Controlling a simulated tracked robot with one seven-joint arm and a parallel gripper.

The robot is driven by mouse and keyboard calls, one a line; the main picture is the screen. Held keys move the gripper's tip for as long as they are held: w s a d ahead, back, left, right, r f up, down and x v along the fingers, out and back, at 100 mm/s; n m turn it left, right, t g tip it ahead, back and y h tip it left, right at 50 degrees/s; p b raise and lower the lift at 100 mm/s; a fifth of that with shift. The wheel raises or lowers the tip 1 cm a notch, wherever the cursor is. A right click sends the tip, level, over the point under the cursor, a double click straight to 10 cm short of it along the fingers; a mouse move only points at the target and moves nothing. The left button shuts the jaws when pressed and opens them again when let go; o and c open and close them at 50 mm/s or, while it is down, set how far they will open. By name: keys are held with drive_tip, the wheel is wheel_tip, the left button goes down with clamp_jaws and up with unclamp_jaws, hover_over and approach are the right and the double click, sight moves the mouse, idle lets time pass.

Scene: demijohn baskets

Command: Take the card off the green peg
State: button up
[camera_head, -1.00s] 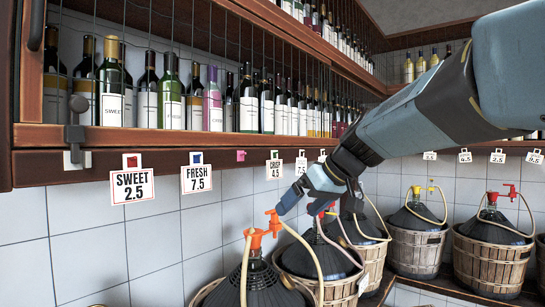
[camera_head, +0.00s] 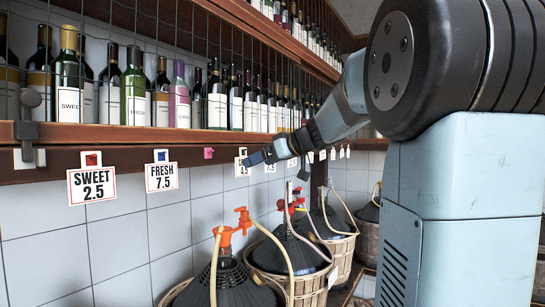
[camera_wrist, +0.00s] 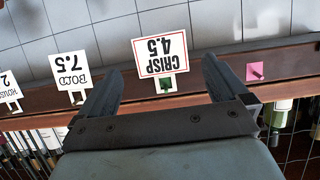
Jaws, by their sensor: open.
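The CRISP 4.5 card (camera_wrist: 162,52) hangs on the green peg (camera_wrist: 165,86) on the wooden shelf rail. It appears upside down in the wrist view, with the peg showing through its cut-out. In the head view the card (camera_head: 242,169) is partly covered by my gripper (camera_head: 252,160). My gripper (camera_wrist: 163,66) is open and empty in the wrist view, one finger on each side of the card, with gaps on both sides. I cannot tell whether the fingertips reach as far as the card.
The FRESH 7.5 (camera_head: 161,178) and SWEET 2.5 (camera_head: 91,185) cards hang farther left. Bottles stand behind wire above; demijohns (camera_head: 232,285) in baskets stand below.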

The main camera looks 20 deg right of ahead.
sight(244, 169)
drive_tip(key=x, duration=0.8)
drive_tip(key=shift+c, duration=0.5)
drive_tip(key=shift+r, duration=0.1)
drive_tip(key=c, duration=0.7)
drive_tip(key=shift+r, duration=0.3)
drive_tip(key=shift+s+d, duration=0.1)
drive_tip(key=shift+s, duration=0.1)
drive_tip(key=shift+f+v, duration=0.25)
drive_tip(key=shift+v, duration=1.1)
drive_tip(key=shift+s+d, duration=0.15)
